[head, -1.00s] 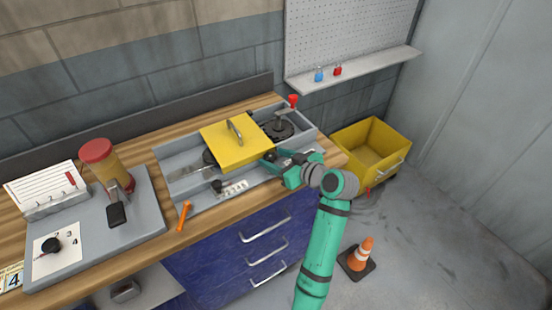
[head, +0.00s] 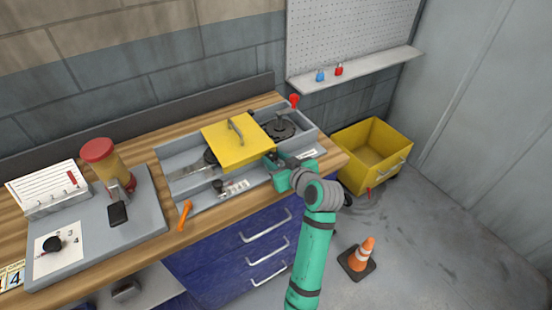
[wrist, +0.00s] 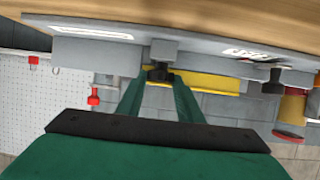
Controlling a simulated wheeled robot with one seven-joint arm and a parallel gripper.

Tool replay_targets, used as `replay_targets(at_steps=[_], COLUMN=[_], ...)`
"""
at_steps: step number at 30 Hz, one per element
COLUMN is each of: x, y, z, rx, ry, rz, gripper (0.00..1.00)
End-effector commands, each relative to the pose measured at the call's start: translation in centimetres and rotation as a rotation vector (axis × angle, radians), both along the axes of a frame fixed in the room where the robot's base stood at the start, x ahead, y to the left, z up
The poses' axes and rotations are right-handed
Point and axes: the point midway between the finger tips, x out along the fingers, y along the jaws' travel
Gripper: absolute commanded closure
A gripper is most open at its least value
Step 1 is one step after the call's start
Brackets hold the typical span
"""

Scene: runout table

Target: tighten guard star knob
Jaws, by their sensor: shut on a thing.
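The yellow guard (head: 228,148) lies flat over the middle of the grey machine bed, its handle on top; its edge also shows in the wrist view (wrist: 212,84). The dark star knob (wrist: 160,73) sits against a grey block on the machine's front side, in a wrist view that is upside down. My gripper (wrist: 161,82) is shut on the knob, one green finger on each side. In the head view my gripper (head: 272,161) is at the guard's front right corner and hides the knob.
Another black knob (wrist: 273,82) stands on the front side of the bed. An orange-handled tool (head: 184,215) lies at the bench's front edge. A yellow bin (head: 372,155) and a traffic cone (head: 361,253) stand on the floor at right.

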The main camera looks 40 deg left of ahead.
Motion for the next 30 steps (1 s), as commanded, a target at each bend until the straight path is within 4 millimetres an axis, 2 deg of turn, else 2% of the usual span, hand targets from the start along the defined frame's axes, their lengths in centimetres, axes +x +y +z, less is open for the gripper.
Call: replay_targets(at_steps=[15, 30], x=[-0.79, -0.82], y=[0.63, 0.64], z=[0.07, 0.03], rx=[0.000, 0.000], ry=[-0.003, 0.000], rz=[-0.293, -0.344], gripper=[0.89, 0.89])
